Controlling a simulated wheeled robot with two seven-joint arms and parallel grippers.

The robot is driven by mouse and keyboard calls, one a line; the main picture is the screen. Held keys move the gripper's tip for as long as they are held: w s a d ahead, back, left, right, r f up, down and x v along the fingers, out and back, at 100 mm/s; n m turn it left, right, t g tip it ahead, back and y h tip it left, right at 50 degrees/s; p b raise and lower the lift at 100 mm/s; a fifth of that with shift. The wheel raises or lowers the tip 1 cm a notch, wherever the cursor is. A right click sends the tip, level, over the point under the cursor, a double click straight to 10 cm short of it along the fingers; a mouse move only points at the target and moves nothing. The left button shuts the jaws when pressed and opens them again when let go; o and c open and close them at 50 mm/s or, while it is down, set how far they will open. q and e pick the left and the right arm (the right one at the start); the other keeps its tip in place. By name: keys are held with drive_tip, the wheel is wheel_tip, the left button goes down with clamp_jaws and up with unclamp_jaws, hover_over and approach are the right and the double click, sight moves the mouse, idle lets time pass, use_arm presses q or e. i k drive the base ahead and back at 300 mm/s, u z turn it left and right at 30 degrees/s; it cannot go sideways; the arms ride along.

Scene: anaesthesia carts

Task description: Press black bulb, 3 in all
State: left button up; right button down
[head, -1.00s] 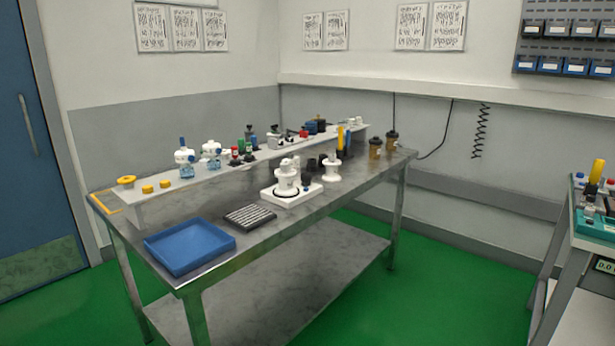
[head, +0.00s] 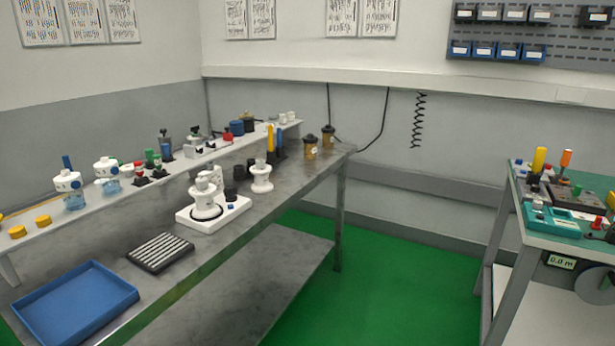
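No thing in the head view can be told for sure as the black bulb. A small black rounded piece (head: 231,194) sits on the right part of the white base (head: 216,217), beside a white stepped device (head: 205,200). Another dark piece (head: 240,172) stands just behind it, left of a white spool-shaped part (head: 261,178). These are too small to tell apart well. Neither of my grippers is in view.
The steel bench (head: 130,265) also bears a blue tray (head: 75,303), a ribbed black block (head: 160,252) and brown jars (head: 310,147). Its raised shelf (head: 130,187) carries several small devices. A second cart (head: 555,240) stands at right. Green floor (head: 395,280) between them is clear.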

sight(229, 191)
drive_tip(key=z, duration=0.25)
drive_tip(key=i, duration=0.9)
drive_tip(key=u, duration=0.7)
drive_tip(key=i, duration=0.65)
drive_tip(key=u, duration=0.6)
